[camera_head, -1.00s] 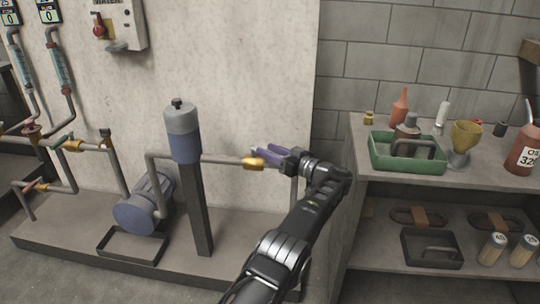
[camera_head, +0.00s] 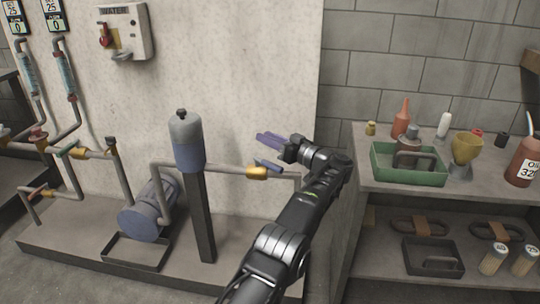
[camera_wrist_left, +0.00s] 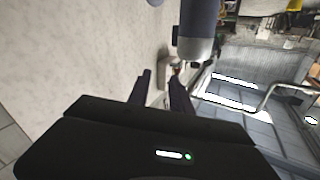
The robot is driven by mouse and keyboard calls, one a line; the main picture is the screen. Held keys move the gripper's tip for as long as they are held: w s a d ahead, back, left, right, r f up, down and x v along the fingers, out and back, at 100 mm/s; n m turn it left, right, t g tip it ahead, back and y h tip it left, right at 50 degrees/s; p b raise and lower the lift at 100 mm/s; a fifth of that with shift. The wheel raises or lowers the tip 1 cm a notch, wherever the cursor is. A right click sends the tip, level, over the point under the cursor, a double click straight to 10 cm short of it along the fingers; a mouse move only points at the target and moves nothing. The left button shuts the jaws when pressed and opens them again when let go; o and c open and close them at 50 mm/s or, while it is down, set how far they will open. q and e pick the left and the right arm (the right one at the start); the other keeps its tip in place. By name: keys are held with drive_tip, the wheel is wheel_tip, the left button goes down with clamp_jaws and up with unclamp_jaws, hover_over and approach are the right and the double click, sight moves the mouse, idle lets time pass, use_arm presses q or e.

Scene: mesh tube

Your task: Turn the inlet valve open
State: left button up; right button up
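A yellow brass valve (camera_head: 257,173) sits on the grey pipe to the right of the upright blue-grey tank (camera_head: 187,142). A short blue-purple handle (camera_head: 268,165) shows on top of it, slanting slightly across the pipe. No label tells whether this is the inlet valve. My left gripper (camera_head: 268,138) is above and behind the handle in the picture, apart from it, with empty fingers. In the left wrist view my left gripper's fingers (camera_wrist_left: 160,92) stand apart with a gap between them, and the tank (camera_wrist_left: 199,35) is beyond. The right gripper is not in view.
A pump (camera_head: 146,217) stands on the low plinth. A red-knobbed WATER box (camera_head: 127,32) hangs on the wall. A shelf with a green tray (camera_head: 409,177) is at right.

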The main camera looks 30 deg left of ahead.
use_arm(q)
drive_tip(key=s+a+m+y, duration=0.1)
drive_tip(key=a, duration=0.4)
drive_tip(key=s+a+m+t+y, duration=0.1)
drive_tip(key=a+m, duration=0.1)
drive_tip(key=a, duration=0.3)
drive_tip(key=s+a+m+t+y, duration=0.1)
drive_tip(key=s+a+m, duration=0.1)
drive_tip(key=a, duration=0.3)
drive_tip(key=shift+a+f+y, duration=0.2)
drive_tip(key=shift+a+y, duration=0.1)
drive_tip(key=shift+a, duration=0.05)
clamp_jaws()
drive_tip(key=s+a+f+m+t+h, duration=0.2)
drive_tip(key=a+f+m+t+h, duration=0.15)
drive_tip(key=m+t, duration=0.7)
drive_tip(key=s+d+f+m+t+h+b, duration=0.1)
drive_tip(key=s+d+f+m+t+h, duration=0.4)
drive_tip(key=m+h, duration=0.6)
drive_tip(key=s+d+f+m+h, duration=0.2)
drive_tip(key=s+d+m+h, duration=0.1)
drive_tip(key=d+h, duration=0.2)
drive_tip(key=s+d+f+m+g+h, duration=0.1)
drive_tip(key=s+d+f+m+h, duration=0.2)
drive_tip(key=d+h, duration=0.3)
drive_tip(key=shift+s+d+m+b, duration=0.2)
drive_tip(key=shift+d+m+b, duration=0.2)
drive_tip(key=shift+d, duration=0.45)
